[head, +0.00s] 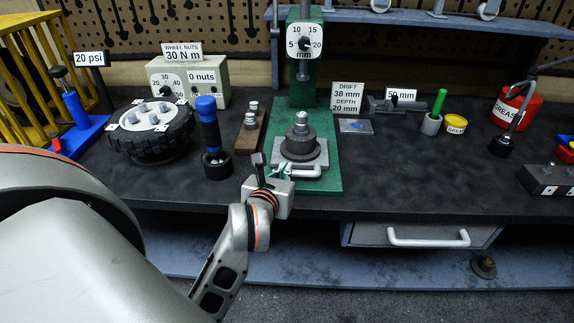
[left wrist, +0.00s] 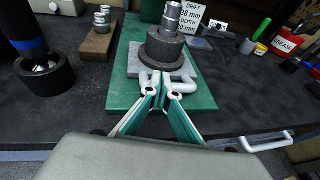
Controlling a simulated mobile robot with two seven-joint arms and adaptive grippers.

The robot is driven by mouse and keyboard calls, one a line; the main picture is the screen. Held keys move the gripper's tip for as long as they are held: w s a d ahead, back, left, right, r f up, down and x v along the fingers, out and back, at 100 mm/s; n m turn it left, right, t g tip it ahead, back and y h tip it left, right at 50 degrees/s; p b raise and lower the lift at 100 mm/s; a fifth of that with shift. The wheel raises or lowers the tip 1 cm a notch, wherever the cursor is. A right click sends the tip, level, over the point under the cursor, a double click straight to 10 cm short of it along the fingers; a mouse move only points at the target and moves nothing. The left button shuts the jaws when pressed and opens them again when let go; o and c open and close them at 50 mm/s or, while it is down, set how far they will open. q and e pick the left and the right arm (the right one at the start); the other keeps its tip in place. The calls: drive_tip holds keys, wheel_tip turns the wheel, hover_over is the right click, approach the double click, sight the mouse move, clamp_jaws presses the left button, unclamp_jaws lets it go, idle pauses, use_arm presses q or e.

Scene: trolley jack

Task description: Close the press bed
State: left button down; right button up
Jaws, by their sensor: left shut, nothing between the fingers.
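The green press (head: 306,100) stands on the bench with a dial and a vertical ram. Its bed is a grey plate (head: 316,160) on the green base, with a white bar handle (head: 306,172) at its front. A dark round block with a steel stepped pin (head: 300,138) sits on the bed. The pin and block also show in the left wrist view (left wrist: 166,46). My left gripper (head: 283,171) is at the handle's left part; in the left wrist view its fingers (left wrist: 161,92) are shut and empty, against or very near the handle. I cannot tell if they touch.
A blue-handled tool in a black cup (head: 214,150) and a brown block with pins (head: 249,130) stand left of the press. A wheel hub (head: 152,130) is further left.

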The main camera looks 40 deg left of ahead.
sight(296, 154)
use_arm(q)
drive_tip(key=x, duration=0.8)
drive_tip(key=shift+w+a+f+p, duration=0.15)
drive_tip(key=shift+w+p, duration=0.1)
drive_tip(key=shift+p, duration=0.15)
use_arm(e)
drive_tip(key=shift+s+d+h, duration=0.1)
drive_tip(key=shift+d+h, duration=0.2)
drive_tip(key=shift+d, duration=0.2)
use_arm(q)
drive_tip(key=shift+w, duration=0.15)
use_arm(e)
drive_tip(key=shift+s+a+f, duration=0.1)
drive_tip(key=shift+a, duration=0.15)
